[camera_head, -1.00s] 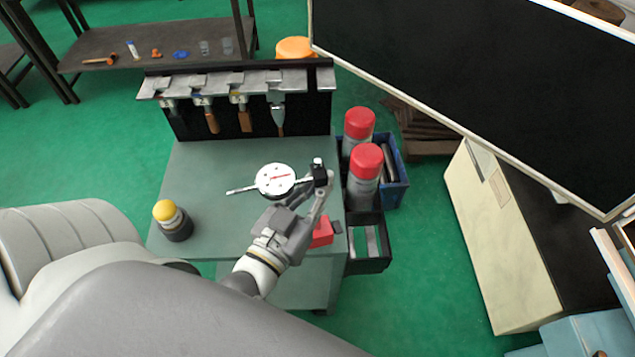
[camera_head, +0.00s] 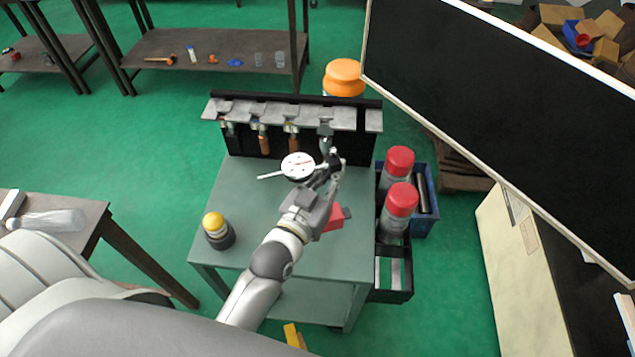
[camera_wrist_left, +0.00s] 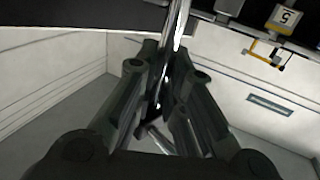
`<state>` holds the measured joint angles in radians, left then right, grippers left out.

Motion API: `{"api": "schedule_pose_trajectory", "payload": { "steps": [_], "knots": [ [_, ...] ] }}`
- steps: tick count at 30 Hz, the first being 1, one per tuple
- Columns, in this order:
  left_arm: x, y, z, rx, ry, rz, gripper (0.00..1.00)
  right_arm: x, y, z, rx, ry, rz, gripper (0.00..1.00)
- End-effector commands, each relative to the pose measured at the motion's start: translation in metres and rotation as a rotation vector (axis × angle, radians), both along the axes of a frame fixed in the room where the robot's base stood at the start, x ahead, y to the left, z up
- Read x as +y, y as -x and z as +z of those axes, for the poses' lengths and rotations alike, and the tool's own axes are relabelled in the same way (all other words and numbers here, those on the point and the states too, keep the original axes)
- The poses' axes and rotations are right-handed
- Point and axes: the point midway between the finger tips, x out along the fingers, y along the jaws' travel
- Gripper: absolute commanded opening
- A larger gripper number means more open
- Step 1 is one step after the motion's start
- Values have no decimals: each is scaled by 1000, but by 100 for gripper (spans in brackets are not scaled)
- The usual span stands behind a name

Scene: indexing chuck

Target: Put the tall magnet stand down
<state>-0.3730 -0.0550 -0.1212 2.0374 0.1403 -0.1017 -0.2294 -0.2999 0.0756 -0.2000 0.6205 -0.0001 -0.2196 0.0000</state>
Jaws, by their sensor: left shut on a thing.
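My left gripper (camera_head: 322,186) is shut on the tall magnet stand, over the right part of the green-grey cart top (camera_head: 258,240). The stand's white round dial (camera_head: 298,166) with its thin pointer faces up, left of the gripper, in front of the tool rack. A red block (camera_head: 334,216), which looks like the stand's base, shows partly behind the gripper. I cannot tell whether it touches the cart top. In the left wrist view, the dark fingers (camera_wrist_left: 165,88) close around a shiny metal rod (camera_wrist_left: 176,32). My right gripper is not in view.
A yellow-capped dark bottle (camera_head: 218,231) stands at the cart's left front. The tool rack (camera_head: 290,115) with hanging tools lines the back. Red-capped cans (camera_head: 400,200) stand in bins on the right side. The middle-left of the cart top is clear.

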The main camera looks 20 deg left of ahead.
Motion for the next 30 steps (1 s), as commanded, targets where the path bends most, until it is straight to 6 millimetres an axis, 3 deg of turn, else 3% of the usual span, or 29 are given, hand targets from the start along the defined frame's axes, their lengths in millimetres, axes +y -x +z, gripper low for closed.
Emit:
{"api": "schedule_pose_trajectory", "payload": {
  "steps": [1,3,11,30],
  "knots": [
    [-1,-8,12,-13,-3,-3,0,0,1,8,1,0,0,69],
    [-2,-14,14,-13,-3,-6,0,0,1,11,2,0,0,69],
    [-3,-21,9,-11,-4,-10,0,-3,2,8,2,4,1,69],
    [-3,-20,-43,-11,-4,-9,0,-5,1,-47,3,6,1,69]
  ]
}}
